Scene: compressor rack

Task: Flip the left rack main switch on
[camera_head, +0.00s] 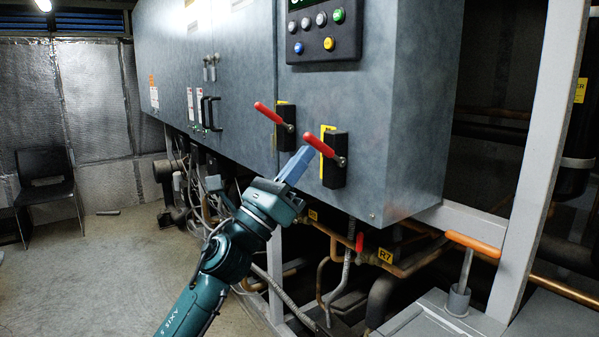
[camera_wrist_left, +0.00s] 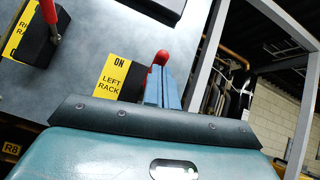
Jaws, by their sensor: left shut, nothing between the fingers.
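The left rack main switch is a black box (camera_head: 334,174) with a red lever (camera_head: 319,145), at the lower right of the grey cabinet front. The lever slants up and left from its pivot. In the left wrist view a yellow label (camera_wrist_left: 113,75) reads "ON" and "LEFT RACK", and the red lever (camera_wrist_left: 161,57) shows just beyond my fingertips. My left gripper (camera_head: 305,153) is shut and empty, its blue fingers (camera_wrist_left: 161,88) at or very near the lever from below. I cannot tell whether they touch. My right gripper is not in view.
A second red-lever switch (camera_head: 268,113) sits to the left; its partly cut-off label (camera_wrist_left: 20,31) starts with "RI". A button panel (camera_head: 324,32) is above. Pipes and an orange-handled valve (camera_head: 473,244) lie below right. A chair (camera_head: 45,182) stands at far left near open floor.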

